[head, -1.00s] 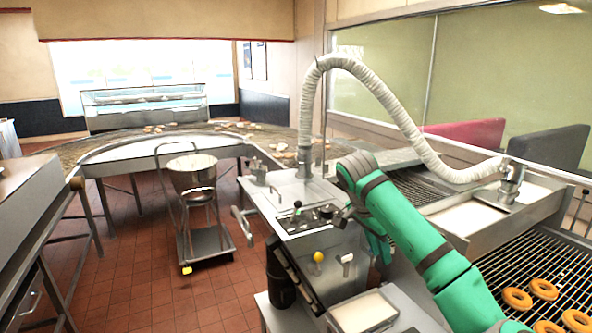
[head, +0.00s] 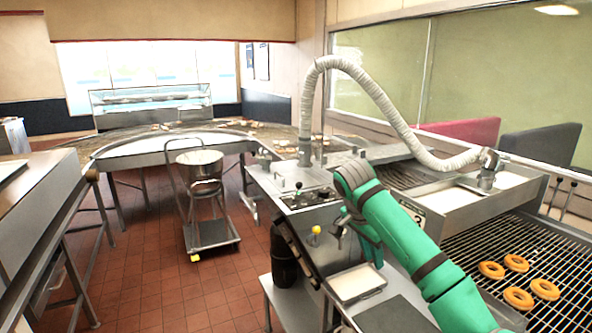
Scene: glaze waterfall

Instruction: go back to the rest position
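My green arm (head: 410,240) reaches in from the bottom right of the head view and bends at a grey-capped elbow (head: 353,178). Beyond the elbow, a green link (head: 370,237) hangs down behind the upper part of the arm, over the grey machine. I see nothing held.
The glazing machine (head: 310,200) with a white hose (head: 385,105) stands close around my arm. A wire conveyor (head: 560,270) with several doughnuts (head: 517,298) is at right. A trolley with a metal bowl (head: 200,160) stands on open tiled floor (head: 165,290). A metal table (head: 30,215) is at left.

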